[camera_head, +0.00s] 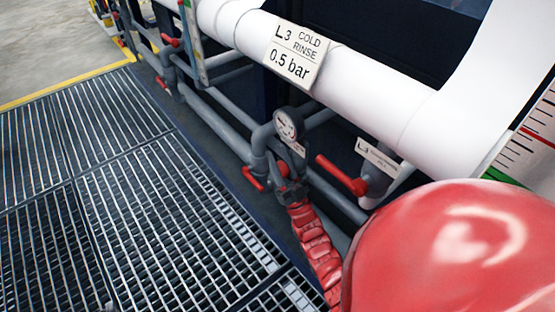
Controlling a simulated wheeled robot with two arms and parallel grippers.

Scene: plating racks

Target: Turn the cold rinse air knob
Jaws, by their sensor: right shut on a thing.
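A red valve handle (253,180) sits low on the grey pipe below a round pressure gauge (286,124). My right gripper (282,188), dark at the end of my red segmented arm, is at the right end of this handle and shut on it. The exact grip is small and partly hidden by the gripper itself. A second red handle (340,174) sits to the right, apart from the gripper, beside a small L3 label (376,157). A large sign (296,54) on the white pipe reads L3 COLD RINSE 0.5 bar. My left gripper is not in view.
Grey pipes (215,112) run along the rack behind the gripper. More red handles (171,43) show farther up the line. A thick white pipe (375,84) passes above. Metal floor grating (150,210) lies open to the left, with a yellow line (65,83) beyond it.

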